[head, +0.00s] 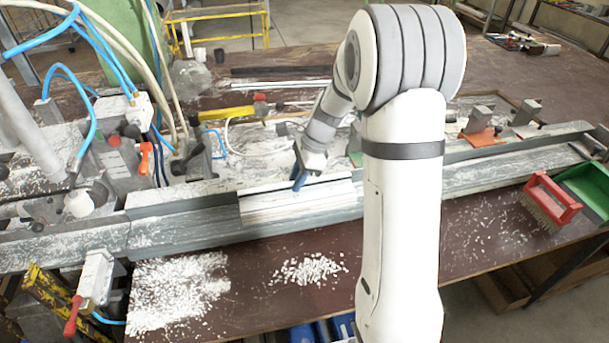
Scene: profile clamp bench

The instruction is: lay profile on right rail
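A long grey bench rail runs across the view, with a left stretch (185,226) and a right stretch (505,166), both dusted with white. A pale, whitish profile (298,203) lies lengthwise along the middle of the rail, below my gripper. My gripper (299,182) points down at the profile's back edge, with a blue fingertip showing. I cannot tell whether it touches the profile or whether its fingers are open or shut.
White chips (308,269) and a heap of white shavings (180,292) lie on the brown table in front. A red brush (549,200) and a green dustpan (587,188) sit at the right on the rail's front side. Clamps with blue hoses (125,110) crowd the left.

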